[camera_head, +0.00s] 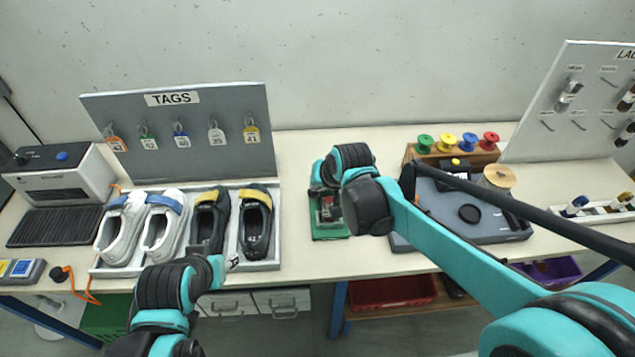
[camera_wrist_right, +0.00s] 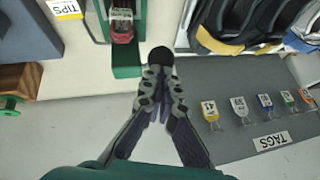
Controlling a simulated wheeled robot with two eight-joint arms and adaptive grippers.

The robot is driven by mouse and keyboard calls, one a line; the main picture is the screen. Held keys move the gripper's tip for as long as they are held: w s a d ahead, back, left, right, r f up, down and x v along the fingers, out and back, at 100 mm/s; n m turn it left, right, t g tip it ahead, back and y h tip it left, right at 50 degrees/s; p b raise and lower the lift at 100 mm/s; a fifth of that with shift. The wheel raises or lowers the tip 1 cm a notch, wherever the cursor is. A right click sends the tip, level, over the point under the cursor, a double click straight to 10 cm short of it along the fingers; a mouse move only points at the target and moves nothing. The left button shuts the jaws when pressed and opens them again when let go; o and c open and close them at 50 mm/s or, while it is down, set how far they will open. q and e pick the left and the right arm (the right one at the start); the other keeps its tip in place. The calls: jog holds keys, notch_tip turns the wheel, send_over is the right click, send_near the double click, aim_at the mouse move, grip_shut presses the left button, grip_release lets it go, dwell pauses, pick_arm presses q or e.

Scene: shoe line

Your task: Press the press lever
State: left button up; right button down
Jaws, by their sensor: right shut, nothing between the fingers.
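The green press (camera_head: 328,222) stands on the table right of the shoe tray, with a red part inside it. My right arm covers much of it in the head view. In the right wrist view the press (camera_wrist_right: 126,70) is left of my fingers. My right gripper (camera_wrist_right: 160,78) is shut and empty. A round black knob (camera_wrist_right: 160,57), which looks like the end of the press lever, lies right at its fingertips. I cannot tell whether they touch. The lever's rod is hidden.
A shoe tray (camera_head: 275,264) with several shoes and the TAGS board (camera_head: 180,125) stand left of the press. A blue-grey machine (camera_head: 470,212) and a wooden spool rack (camera_head: 455,155) stand to the right. Bare table (camera_head: 298,200) shows between tray and press.

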pick_arm(q)
jog(key=shift+s+f, duration=0.1)
jog(key=shift+f, duration=0.1)
pick_arm(e)
jog(key=shift+s+f, duration=0.2)
jog(key=shift+s, duration=0.05)
jog(key=shift+s+f+t+b, duration=0.3)
jog(key=shift+f+t+b, duration=0.1)
jog(key=shift+f+b, duration=0.1)
pick_arm(q)
notch_tip(320, 180, down, 10)
jog(key=b, duration=0.8)
jog(key=shift+r+b, duration=0.25)
jog(key=shift+b, duration=0.15)
pick_arm(e)
jog(key=s+f+t, duration=0.4)
jog(key=f, duration=0.5)
jog(key=shift+n, duration=0.3)
